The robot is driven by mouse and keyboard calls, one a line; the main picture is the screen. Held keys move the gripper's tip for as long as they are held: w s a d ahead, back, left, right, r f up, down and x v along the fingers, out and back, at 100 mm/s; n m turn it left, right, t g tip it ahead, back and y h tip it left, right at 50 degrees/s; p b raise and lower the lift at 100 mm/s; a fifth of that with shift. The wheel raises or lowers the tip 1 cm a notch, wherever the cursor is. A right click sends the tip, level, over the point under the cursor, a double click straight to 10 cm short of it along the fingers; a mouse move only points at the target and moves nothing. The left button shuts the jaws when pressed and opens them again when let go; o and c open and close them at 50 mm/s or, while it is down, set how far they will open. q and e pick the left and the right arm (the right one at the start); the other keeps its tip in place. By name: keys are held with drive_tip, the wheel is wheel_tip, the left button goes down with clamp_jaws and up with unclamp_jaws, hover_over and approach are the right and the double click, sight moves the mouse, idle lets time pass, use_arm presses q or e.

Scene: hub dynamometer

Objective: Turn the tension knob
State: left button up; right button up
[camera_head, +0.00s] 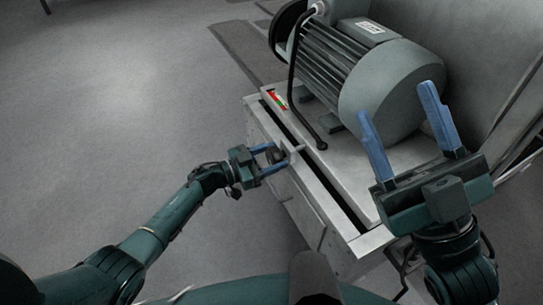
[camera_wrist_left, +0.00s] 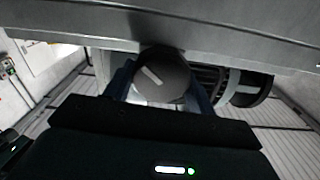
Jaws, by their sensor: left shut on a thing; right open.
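The tension knob (camera_wrist_left: 163,76) is a dark round knob with a pale line mark on its face, filling the middle of the left wrist view. In the head view the knob (camera_head: 275,156) shows small and dark on the side of the grey machine base. My left gripper (camera_head: 272,160) has its blue fingers on either side of the knob and is shut on it. It also shows at the knob in the left wrist view (camera_wrist_left: 162,84). My right gripper (camera_head: 398,108) is open and empty, raised in front of the motor, fingers pointing up in the picture.
A large grey motor (camera_head: 395,85) with a finned body sits on the pale machine base (camera_head: 345,180). A black cable (camera_head: 292,75) runs down beside it. A small red and green label (camera_head: 278,100) is on the base. The grey floor (camera_head: 130,110) at left is clear.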

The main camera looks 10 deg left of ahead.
use_arm(q)
drive_tip(key=m, duration=0.5)
drive_tip(key=shift+s+m, duration=0.15)
drive_tip(key=shift+m, duration=0.15)
drive_tip(key=m, duration=0.5)
drive_tip(key=shift+f, duration=0.15)
drive_tip(key=m, duration=0.6)
drive_tip(key=shift+f+m, duration=0.15)
drive_tip(key=shift+m, duration=0.25)
drive_tip(key=m, duration=0.5)
drive_tip(key=shift+f, duration=0.15)
drive_tip(key=m, duration=0.6)
drive_tip(key=shift+f+m, duration=0.1)
drive_tip(key=shift+m, duration=0.3)
drive_tip(key=m, duration=0.5)
drive_tip(key=shift+a, duration=0.1)
drive_tip(key=m, duration=0.6)
drive_tip(key=shift+w, duration=0.25)
drive_tip(key=m, duration=0.5)
drive_tip(key=shift+a, duration=0.1)
drive_tip(key=shift+m, duration=0.4)
